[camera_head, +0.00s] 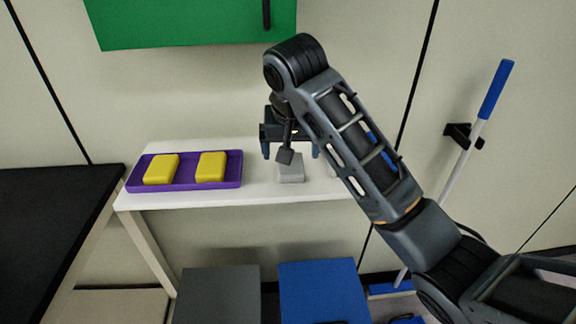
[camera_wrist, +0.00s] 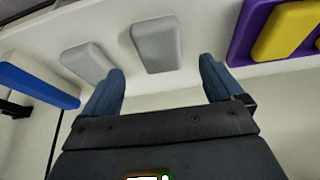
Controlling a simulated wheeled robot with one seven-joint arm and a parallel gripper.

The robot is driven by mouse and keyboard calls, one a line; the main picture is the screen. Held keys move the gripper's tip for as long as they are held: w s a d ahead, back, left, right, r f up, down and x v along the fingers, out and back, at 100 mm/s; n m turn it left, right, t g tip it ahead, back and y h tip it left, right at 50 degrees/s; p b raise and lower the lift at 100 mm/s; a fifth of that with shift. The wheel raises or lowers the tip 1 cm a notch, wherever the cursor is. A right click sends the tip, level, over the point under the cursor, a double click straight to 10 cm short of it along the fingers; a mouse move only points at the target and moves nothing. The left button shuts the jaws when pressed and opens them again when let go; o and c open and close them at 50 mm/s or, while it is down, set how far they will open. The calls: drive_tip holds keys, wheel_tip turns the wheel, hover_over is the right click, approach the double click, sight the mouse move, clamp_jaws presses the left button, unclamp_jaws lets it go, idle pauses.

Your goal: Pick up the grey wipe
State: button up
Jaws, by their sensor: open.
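A grey wipe (camera_head: 291,173), a small pale block, lies on the white shelf (camera_head: 262,190) to the right of the purple tray. My gripper (camera_head: 290,153) is open and empty above it, pointing down, with a finger to each side. In the wrist view the wipe (camera_wrist: 157,45) shows beyond the fingertips of my gripper (camera_wrist: 161,66), roughly between them and apart from both. A second grey block (camera_wrist: 88,62) lies to its left there, near the left fingertip. In the head view it is mostly hidden behind my arm.
The purple tray (camera_head: 232,182) holds two yellow blocks (camera_head: 161,169) at the shelf's left. A green cabinet (camera_head: 190,22) hangs above. Grey and blue boxes (camera_head: 322,292) stand below in front.

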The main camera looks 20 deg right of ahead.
sight(291, 167)
drive_tip(key=shift+x, duration=0.9)
drive_tip(key=shift+p+x, duration=0.35)
drive_tip(key=shift+x, duration=1.7)
drive_tip(key=shift+w+r, duration=0.1)
drive_tip(key=shift+c, duration=0.3)
drive_tip(key=c, duration=1)
drive_tip(key=shift+d, duration=0.1)
